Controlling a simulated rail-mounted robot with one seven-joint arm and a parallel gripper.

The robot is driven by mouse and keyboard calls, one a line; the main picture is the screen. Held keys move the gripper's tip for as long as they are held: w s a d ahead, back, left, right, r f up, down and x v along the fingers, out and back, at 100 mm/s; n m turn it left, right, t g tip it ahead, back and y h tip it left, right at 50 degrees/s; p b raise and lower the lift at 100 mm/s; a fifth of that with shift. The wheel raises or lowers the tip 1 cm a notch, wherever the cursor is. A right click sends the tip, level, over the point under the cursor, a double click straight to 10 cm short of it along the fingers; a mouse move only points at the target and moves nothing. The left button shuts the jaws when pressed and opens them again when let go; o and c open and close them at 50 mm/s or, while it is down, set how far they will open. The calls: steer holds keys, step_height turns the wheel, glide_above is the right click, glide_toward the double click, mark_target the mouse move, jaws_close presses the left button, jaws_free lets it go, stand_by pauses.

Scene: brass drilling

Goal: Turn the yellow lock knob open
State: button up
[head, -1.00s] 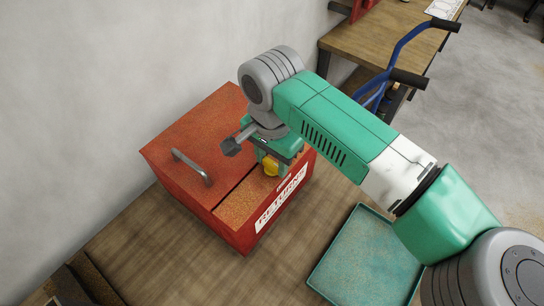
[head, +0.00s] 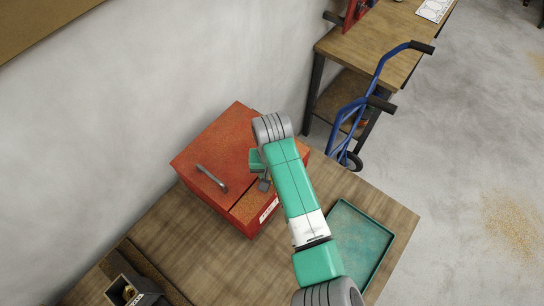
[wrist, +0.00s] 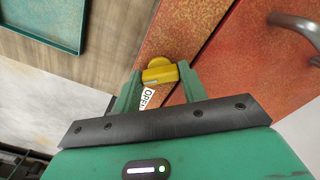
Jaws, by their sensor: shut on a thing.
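The yellow lock knob (wrist: 160,72) is on the red box (head: 215,160), near the edge of its top in the wrist view. My gripper (wrist: 160,78) is shut on the knob, one green finger on each side of it. A white label with "OPEN" (wrist: 148,98) shows just below the knob, partly hidden by my gripper. In the head view my arm covers the knob, and only part of my gripper (head: 264,180) shows over the box.
The box has a grey metal handle (head: 211,178) on its top. A teal tray (head: 385,232) lies on the wooden table (head: 190,258) right of the box. A blue hand truck (head: 372,95) and another bench (head: 375,45) stand behind. A wall is close on the left.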

steer(key=shift+r+n+p, duration=0.2)
steer(key=shift+n+p, duration=0.2)
steer(key=shift+n, duration=0.6)
steer(key=n+p, duration=0.1)
steer(key=n, duration=0.1)
steer(key=shift+n, duration=0.3)
steer(key=n+p, duration=0.1)
steer(key=n, duration=0.4)
steer(key=shift+w+f, duration=0.1)
steer(key=shift+n, duration=0.4)
steer(key=o, duration=1)
step_height(320, 180, up, 8)
steer(key=shift+f, duration=0.1)
